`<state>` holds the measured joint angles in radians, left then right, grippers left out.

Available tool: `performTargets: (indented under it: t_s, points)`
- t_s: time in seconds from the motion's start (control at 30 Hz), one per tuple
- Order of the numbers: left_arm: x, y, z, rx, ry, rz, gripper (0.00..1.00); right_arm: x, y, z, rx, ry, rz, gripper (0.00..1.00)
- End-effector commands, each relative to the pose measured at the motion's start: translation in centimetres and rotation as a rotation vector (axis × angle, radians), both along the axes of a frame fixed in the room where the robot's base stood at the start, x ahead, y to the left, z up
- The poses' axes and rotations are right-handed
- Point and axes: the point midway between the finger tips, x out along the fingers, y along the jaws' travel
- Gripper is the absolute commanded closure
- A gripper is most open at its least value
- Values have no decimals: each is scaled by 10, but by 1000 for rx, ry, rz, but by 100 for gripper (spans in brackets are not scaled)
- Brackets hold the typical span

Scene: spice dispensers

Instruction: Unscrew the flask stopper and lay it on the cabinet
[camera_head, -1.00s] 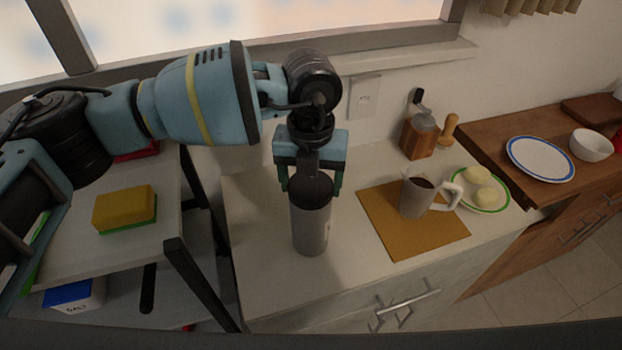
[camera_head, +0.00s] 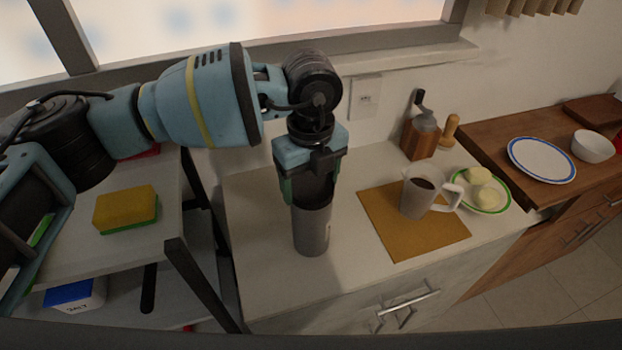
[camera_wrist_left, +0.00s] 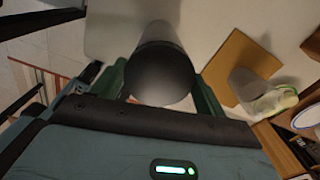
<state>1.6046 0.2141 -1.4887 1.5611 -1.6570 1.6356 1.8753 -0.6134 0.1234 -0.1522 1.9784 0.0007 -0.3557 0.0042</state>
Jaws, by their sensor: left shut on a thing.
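The flask (camera_head: 312,230) is a grey cylinder standing upright on the white cabinet (camera_head: 265,290). Its dark stopper (camera_head: 313,190) is at its top, partly hidden by my gripper in the head view. In the left wrist view the stopper (camera_wrist_left: 162,74) shows as a dark round top between my green fingers. My left gripper (camera_head: 311,197) points down over the flask and is shut on the stopper. The stopper appears to sit on the flask; I cannot tell how tightly. My right gripper is not in view.
A brown mat (camera_head: 405,240) with a grey mug (camera_head: 418,194) lies right of the flask. A grinder (camera_head: 420,135) and a green-rimmed plate (camera_head: 495,207) stand farther back. A shelf with a yellow sponge (camera_head: 125,208) is at left. The cabinet's front left top is clear.

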Motion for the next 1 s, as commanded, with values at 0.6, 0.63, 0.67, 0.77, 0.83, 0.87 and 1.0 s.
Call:
performTargets:
  t_s: [0.6,0.63,0.67,0.77,0.83,0.87,1.0]
  points:
    - [0,1,0,1,0,218,51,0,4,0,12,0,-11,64]
    - [0,1,0,1,0,239,51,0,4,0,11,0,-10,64]
    - [0,1,0,1,0,267,51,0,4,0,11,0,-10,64]
    - [-1,1,0,1,1,381,51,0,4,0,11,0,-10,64]
    - [-1,1,0,1,1,461,51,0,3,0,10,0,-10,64]
    - [-1,1,0,1,1,496,51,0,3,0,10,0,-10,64]
    - [-1,1,0,1,1,656,51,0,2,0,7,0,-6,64]
